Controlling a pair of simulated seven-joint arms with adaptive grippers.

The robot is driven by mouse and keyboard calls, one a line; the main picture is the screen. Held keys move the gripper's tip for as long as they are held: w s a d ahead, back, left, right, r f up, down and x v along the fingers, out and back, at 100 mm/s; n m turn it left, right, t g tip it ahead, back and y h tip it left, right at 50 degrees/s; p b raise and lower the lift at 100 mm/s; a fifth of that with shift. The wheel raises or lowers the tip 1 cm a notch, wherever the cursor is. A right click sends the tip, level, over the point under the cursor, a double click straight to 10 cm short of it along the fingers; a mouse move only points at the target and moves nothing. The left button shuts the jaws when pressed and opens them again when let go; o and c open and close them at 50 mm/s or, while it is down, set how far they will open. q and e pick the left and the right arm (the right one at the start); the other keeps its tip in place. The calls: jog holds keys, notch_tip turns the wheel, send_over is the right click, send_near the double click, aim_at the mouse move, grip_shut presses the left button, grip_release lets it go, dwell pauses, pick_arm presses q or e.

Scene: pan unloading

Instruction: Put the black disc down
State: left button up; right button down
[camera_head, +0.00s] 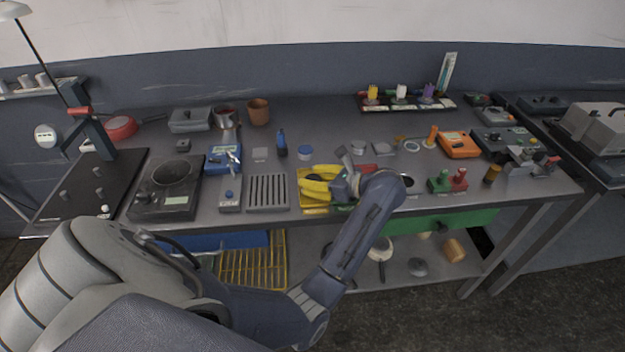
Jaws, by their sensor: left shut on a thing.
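My left gripper (345,183) is over the front middle of the grey workbench (285,222), beside yellow curved pieces (318,186) on a yellow-edged tray. It is shut on the black disc, but the hand and wrist hide the disc almost wholly, so its tilt and its gap to the surface cannot be told. A dark round thing with a pale rim (408,181) shows just right of my wrist, on the bench. My right gripper is not in view.
A slotted grey block (268,192) and a black hotplate-like device (166,188) stand to the left. A green and a red piece (448,181) and an orange meter (459,145) stand to the right. A rack with coloured pieces (405,101) is at the back. Bare bench shows at the back middle.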

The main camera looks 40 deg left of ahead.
aim_at(313, 179)
pick_arm(q)
jog(key=shift+f, duration=0.1)
jog(key=o, duration=1)
jog(key=shift+c, duration=0.2)
jog(key=shift+v, duration=2.1)
jog(key=shift+a, duration=0.1)
